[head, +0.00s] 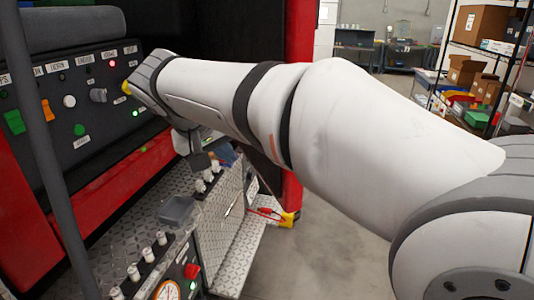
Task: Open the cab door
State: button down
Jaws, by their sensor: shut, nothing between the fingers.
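A tall red edge (300,35) borders a dark panel (215,30) behind my arm. I cannot tell for sure whether this is the cab door or part of the frame, and no handle shows. My arm crosses the view from the right, and its wrist end is close to the control panel at the left. My gripper (201,161) hangs below the wrist, small and partly hidden by the arm. It looks shut and empty, above the metal tread plate and apart from the red edge.
The control panel (75,105) has several knobs and buttons. A dark grey pole (45,150) stands in front of it. Concrete floor (335,235) is open below my arm. Loaded shelves (485,55) stand at the right.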

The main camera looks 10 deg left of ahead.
jog(key=p, duration=0.2)
send_near(268, 176)
notch_tip(268, 176, down, 4)
jog(key=a, duration=0.2)
jog(key=w+d, duration=0.2)
jog(key=shift+w+d+p, duration=0.35)
jog(key=shift+w+d, duration=0.05)
jog(key=shift+d, duration=0.15)
